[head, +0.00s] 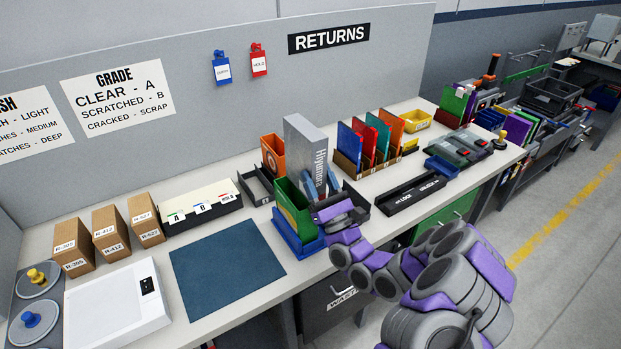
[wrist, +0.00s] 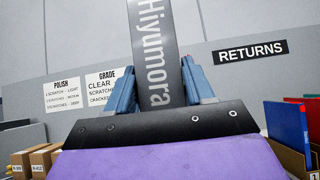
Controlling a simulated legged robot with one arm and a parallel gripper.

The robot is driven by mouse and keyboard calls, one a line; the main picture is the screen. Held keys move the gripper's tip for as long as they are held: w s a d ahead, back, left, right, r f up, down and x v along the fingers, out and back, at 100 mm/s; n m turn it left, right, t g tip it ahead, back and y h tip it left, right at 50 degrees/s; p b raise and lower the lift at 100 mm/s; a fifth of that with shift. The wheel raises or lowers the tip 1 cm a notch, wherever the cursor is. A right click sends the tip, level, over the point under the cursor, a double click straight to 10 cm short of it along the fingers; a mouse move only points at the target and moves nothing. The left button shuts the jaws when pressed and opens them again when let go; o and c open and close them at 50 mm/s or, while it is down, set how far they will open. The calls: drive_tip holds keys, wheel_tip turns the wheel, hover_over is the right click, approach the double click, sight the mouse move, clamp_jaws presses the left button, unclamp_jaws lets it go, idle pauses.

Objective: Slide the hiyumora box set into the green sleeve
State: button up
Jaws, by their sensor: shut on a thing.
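The Hiyumora box set (head: 305,150) is a tall grey case with its name on the spine, standing upright. My gripper (head: 321,190) is shut on its lower part, with a blue finger on each side. In the wrist view the box set (wrist: 155,50) rises between the two fingers (wrist: 160,88). The green sleeve (head: 292,207) stands upright in a blue holder (head: 297,240), in front and to the left of the box set. The box set appears apart from the sleeve. Its lower end is hidden behind my gripper and the sleeve.
An orange sleeve (head: 272,154) stands just behind the box set's left side. A rack of coloured cases (head: 370,142) is to the right. A black tray (head: 418,194) lies at the front right. A dark blue mat (head: 226,266) lies clear at the left.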

drive_tip(key=a, duration=0.4)
drive_tip(key=shift+d, duration=2.6)
drive_tip(key=shift+n+g+y, duration=0.3)
drive_tip(key=shift+y, duration=0.1)
drive_tip(key=shift+s+a+f, duration=0.1)
drive_tip(key=shift+a+f, duration=0.05)
drive_tip(key=shift+a, duration=1.95)
drive_tip(key=shift+d, duration=0.1)
drive_tip(key=shift+d, duration=0.25)
drive_tip(key=o, duration=1.4)
drive_tip(key=shift+a, duration=0.2)
drive_tip(key=shift+o, duration=0.6)
drive_tip(key=shift+h, duration=0.3)
